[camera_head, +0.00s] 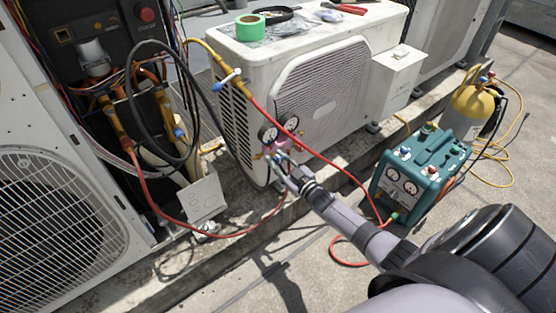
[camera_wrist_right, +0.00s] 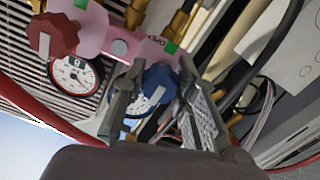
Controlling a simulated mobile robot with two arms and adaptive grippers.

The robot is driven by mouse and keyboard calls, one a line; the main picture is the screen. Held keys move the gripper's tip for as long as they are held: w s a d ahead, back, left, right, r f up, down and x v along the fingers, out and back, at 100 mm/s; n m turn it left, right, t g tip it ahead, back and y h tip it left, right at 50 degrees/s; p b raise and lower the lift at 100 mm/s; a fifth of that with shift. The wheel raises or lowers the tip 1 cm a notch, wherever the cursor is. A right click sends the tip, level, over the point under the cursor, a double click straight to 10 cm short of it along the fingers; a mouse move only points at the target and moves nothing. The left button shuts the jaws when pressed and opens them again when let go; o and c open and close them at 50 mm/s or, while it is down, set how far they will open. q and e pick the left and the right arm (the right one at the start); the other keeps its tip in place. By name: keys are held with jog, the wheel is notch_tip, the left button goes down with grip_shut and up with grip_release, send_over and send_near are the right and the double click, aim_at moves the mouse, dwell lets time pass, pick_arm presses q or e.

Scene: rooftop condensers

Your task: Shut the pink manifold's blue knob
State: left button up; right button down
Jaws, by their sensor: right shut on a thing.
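The pink manifold (camera_head: 270,149) hangs at the lower left front of the white condenser, with two round gauges (camera_head: 289,122) above it. In the right wrist view the pink body (camera_wrist_right: 92,28) shows tilted, with a red knob (camera_wrist_right: 53,36) and one gauge (camera_wrist_right: 74,76) at left. My right gripper (camera_head: 284,168) reaches in from the lower right. In the wrist view its fingers (camera_wrist_right: 158,82) are shut on the blue knob (camera_wrist_right: 152,88), one on each side. The fingers hide parts of the knob. My left gripper is not in view.
A red hose (camera_head: 335,173) runs from the condenser past the manifold to the teal recovery machine (camera_head: 423,170) on the right. A yellow cylinder (camera_head: 467,110) stands behind it. Cables, pipes and a white card (camera_head: 203,198) crowd the left. Green tape (camera_head: 250,28) and tools lie on the condenser (camera_head: 345,30).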

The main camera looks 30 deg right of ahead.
jog(key=c, duration=1.3)
grip_release()
jog(key=s, duration=0.8)
jog(key=s+d, duration=0.1)
jog(key=s, duration=0.3)
